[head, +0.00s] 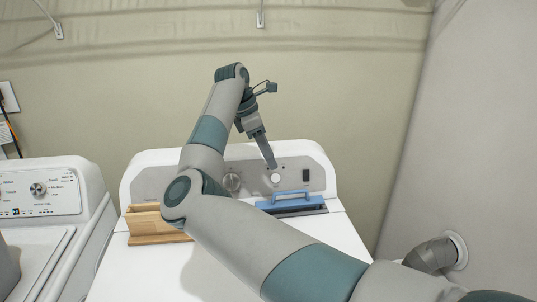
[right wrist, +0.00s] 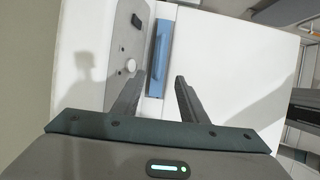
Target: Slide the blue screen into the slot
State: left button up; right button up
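The blue screen (head: 288,203), with a handle on top, is at the back of the white dryer's top, just in front of the control panel. A dark strip, apparently the slot (head: 310,211), shows along its front and right side. How deep the screen sits in it I cannot tell. My right gripper (head: 271,164) points down in front of the panel, above and behind the screen. In the right wrist view its fingers are apart and empty, with the blue screen (right wrist: 154,85) beyond and between them, apparently untouched. My left gripper is out of view.
A wooden holder (head: 158,234) stands on the dryer top (head: 343,240) at the left. The control panel (head: 210,179) with knobs rises behind. A white washer (head: 68,208) is at the left and a wall (head: 461,130) at the right. My right arm covers much of the dryer top.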

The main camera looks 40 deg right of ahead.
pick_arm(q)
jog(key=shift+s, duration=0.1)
pick_arm(e)
jog(key=shift+d+f, duration=0.1)
jog(key=p, duration=0.3)
send_near(288, 193)
jog(key=shift+w+d+f, duration=0.1)
jog(key=shift+d+f, duration=0.3)
jog(key=shift+f, duration=0.5)
jog(key=p+x, duration=0.2)
jog(key=x, duration=0.6)
jog(key=shift+d+f+p, duration=0.15)
jog(key=shift+f+p, duration=0.2)
jog(key=shift+p, duration=0.05)
jog(key=shift+d+f, duration=0.2)
jog(key=shift+f, duration=0.5)
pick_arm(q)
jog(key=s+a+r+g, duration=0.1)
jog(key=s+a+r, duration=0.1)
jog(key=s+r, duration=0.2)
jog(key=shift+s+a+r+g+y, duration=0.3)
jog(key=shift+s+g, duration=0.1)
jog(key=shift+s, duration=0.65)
